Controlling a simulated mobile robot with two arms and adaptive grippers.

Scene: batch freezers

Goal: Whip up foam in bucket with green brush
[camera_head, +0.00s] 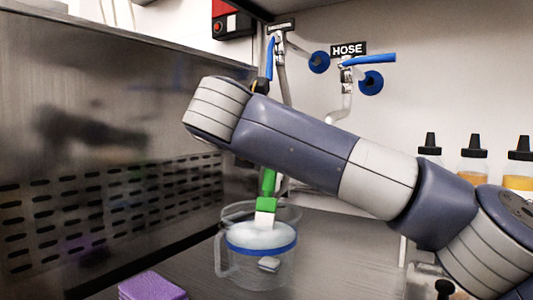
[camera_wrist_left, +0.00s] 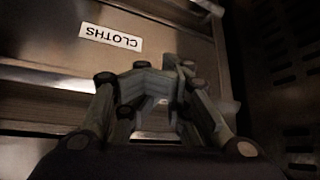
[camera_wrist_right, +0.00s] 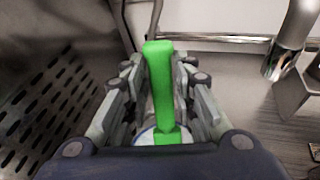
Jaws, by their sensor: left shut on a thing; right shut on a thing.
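The green brush (camera_head: 268,185) hangs upright in the head view, its pale bristle end pointing down into the bucket. The clear bucket (camera_head: 226,262) has a handle on its left, a blue band and white foam (camera_head: 258,236) inside. The bristles overlap the foam; I cannot tell how deep they reach. My right gripper (camera_wrist_right: 160,95) is shut on the brush's green handle (camera_wrist_right: 158,80), above the bucket; my arm hides it in the head view. My left gripper (camera_wrist_left: 160,85) is shut near a drawer front labelled CLOTHS (camera_wrist_left: 111,37); what it grips is unclear. It is out of the head view.
A purple sponge or cloth (camera_head: 152,287) lies on the steel counter in front. A perforated steel wall (camera_head: 110,225) stands left. Taps and a hose labelled HOSE (camera_head: 348,49) are on the back wall. Several black-capped bottles (camera_head: 473,160) stand right.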

